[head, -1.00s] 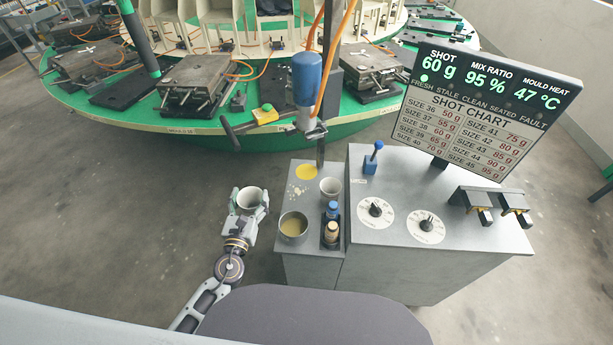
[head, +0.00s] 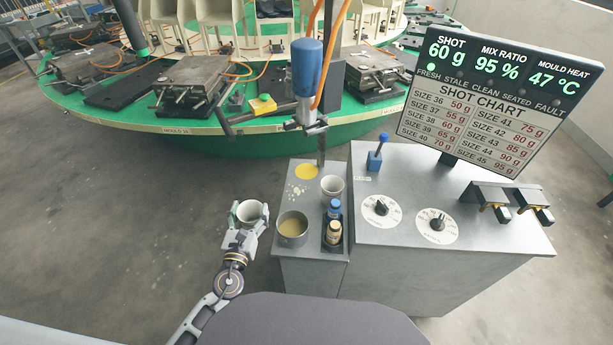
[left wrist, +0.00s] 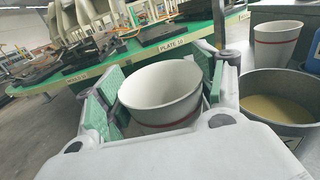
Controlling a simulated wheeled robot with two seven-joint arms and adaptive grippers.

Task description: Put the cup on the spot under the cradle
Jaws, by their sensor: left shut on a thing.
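My left gripper (head: 249,222) is shut on a white cup (head: 249,213) and holds it upright in the air, just left of the grey cabinet. In the left wrist view the cup (left wrist: 160,95) sits between the green finger pads, looks empty and has a thin red line. The yellow spot (head: 306,172) is on the cabinet top at its back left. Above it hangs the cradle (head: 306,122) under a blue cylinder (head: 307,66), with nothing in it. My right gripper is not in view.
A second cup (head: 332,186) stands right of the spot. Pale spills (head: 297,190) lie near the spot. The green carousel (head: 230,127) is behind; a blue-knobbed lever (head: 377,152) stands right.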

